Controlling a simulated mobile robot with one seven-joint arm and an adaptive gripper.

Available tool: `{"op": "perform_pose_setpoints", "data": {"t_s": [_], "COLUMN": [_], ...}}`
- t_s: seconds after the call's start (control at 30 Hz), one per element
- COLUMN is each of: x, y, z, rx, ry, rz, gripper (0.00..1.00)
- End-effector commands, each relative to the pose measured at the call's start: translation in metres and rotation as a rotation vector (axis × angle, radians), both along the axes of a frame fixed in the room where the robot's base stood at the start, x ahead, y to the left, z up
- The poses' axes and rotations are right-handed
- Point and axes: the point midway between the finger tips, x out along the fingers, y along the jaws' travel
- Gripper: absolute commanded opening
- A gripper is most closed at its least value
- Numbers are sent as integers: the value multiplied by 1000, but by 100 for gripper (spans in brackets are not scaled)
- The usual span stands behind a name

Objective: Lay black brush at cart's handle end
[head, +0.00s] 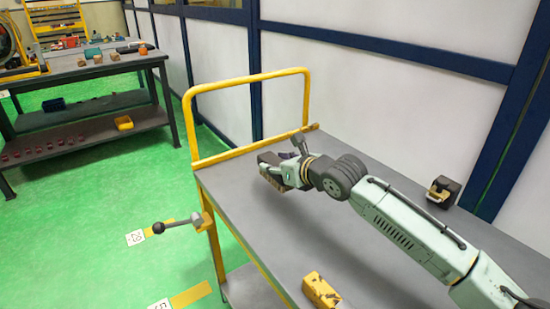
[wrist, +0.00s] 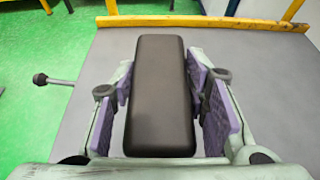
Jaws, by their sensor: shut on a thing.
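The black brush (wrist: 160,95) is a long dark block between the purple-padded fingers of my gripper (wrist: 165,100) in the wrist view. My gripper is shut on it. In the head view my gripper (head: 285,170) is over the cart's grey top (head: 330,225), close to the yellow handle (head: 250,78). The brush (head: 270,158) shows there as a dark shape with a brown lower part, partly hidden by the gripper. I cannot tell whether the brush touches the cart top. The handle's crossbar also shows in the wrist view (wrist: 160,20).
A yellow block (head: 321,290) lies at the cart's near edge. A dark boxy item (head: 443,192) stands at the wall side. A black-knobbed lever (head: 175,225) sticks out left of the cart. A workbench (head: 75,70) stands at the back left. The cart top around my gripper is clear.

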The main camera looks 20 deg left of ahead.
Motion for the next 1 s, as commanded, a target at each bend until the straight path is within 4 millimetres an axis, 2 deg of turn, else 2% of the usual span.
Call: {"op": "perform_pose_setpoints", "data": {"t_s": [0.2,0.4,0.67,0.7,0.83,1.0], "x": [50,81,97,96,95,95], "y": [34,53,63,62,62,62], "z": [-5,-8,-10,-22,-42,-47], "rx": [-1,-1,-1,-1,0,0], "ry": [-1,0,-1,1,0,-2], "rz": [1,-1,-1,0,0,-1], "gripper": [9,9,9,9,9,9]}}
